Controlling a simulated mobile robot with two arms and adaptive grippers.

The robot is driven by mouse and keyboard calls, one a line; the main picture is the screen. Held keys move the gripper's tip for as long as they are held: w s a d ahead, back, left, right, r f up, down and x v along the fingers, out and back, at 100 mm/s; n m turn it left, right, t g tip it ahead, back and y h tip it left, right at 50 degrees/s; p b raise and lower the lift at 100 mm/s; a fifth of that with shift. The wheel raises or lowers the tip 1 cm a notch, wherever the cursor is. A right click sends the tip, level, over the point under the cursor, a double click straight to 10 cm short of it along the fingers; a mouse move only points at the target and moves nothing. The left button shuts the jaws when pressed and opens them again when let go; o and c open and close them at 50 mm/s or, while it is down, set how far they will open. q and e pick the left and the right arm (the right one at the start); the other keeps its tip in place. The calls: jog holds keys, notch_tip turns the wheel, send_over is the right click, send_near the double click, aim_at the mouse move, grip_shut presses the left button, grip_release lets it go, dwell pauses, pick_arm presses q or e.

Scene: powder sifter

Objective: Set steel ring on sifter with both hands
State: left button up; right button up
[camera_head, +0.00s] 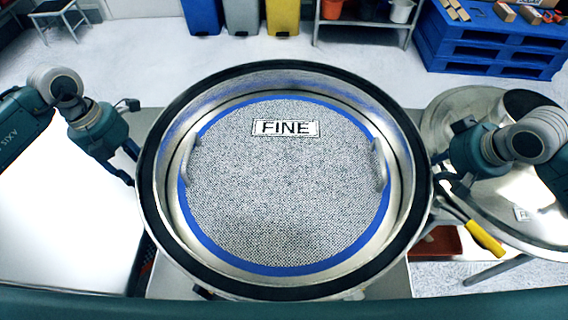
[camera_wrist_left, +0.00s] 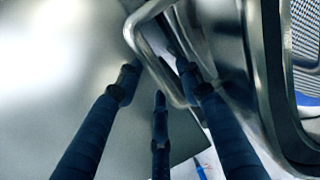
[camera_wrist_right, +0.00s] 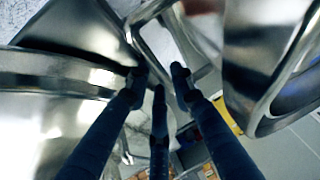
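A large steel ring (camera_head: 411,205) with a black rim fills the middle of the head view. Inside it shows the sifter's grey mesh screen (camera_head: 285,195), with a blue edge, two side handles and a "FINE" label. I cannot tell whether the ring rests on the sifter or is above it. My left gripper (camera_head: 133,165) is at the ring's left side; in the left wrist view its fingers (camera_wrist_left: 158,75) straddle a steel loop handle (camera_wrist_left: 176,92). My right gripper (camera_head: 440,170) is at the right side, its fingers (camera_wrist_right: 157,80) around another loop handle (camera_wrist_right: 146,47). Finger contact is unclear.
A round steel pan or lid (camera_head: 450,112) lies at the right, beside a yellow-handled tool (camera_head: 485,238) and a red tray (camera_head: 440,243). A white surface (camera_head: 60,220) is at the left. Bins (camera_head: 243,15), a shelf and a blue pallet stack (camera_head: 480,50) stand behind.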

pick_arm(q)
jog(key=c, duration=0.6)
pick_arm(e)
grip_shut()
pick_arm(q)
grip_shut()
